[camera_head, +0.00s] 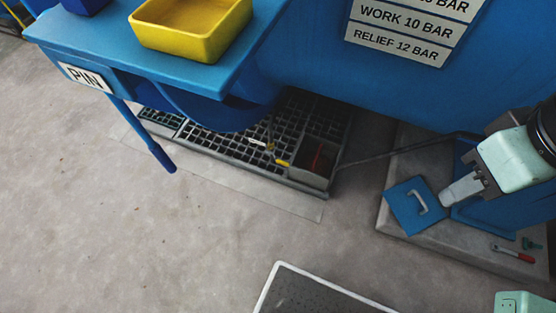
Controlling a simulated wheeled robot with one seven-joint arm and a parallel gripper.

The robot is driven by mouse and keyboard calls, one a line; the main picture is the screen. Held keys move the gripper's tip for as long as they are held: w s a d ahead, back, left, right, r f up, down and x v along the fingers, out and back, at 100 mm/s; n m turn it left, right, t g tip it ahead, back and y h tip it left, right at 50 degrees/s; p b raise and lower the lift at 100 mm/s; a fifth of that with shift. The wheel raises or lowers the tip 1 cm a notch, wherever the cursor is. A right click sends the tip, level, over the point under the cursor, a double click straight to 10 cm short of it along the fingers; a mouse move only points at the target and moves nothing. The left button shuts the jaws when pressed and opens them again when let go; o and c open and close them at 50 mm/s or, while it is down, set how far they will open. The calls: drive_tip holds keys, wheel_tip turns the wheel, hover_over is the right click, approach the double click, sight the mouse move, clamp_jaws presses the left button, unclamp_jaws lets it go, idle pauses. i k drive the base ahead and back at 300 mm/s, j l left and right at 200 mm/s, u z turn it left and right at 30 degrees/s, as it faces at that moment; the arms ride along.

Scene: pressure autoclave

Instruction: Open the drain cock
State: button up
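No part is labelled as the drain cock, and I cannot tell for sure which one it is. A small yellow-tipped lever (282,163) shows low over the floor grating, under the blue vessel. A thin red part (318,158) stands in a dark box at the grating's right end. A red-handled piece with a pale end (512,254) lies on the concrete plinth at the right. My gripper (450,197) is at the right, pointing down-left, beside a blue plate with a pale handle (423,203). Its fingers overlap in this view, so their opening is hidden.
The blue vessel (320,75) fills the top right. A blue shelf (105,52) with a yellow tray (190,28) and a PIN sign overhangs the grating (235,150). A dark rod (400,150) runs low towards the plinth (400,225). The floor at left is clear.

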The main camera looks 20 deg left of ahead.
sight(286, 163)
drive_tip(key=u, duration=1.55)
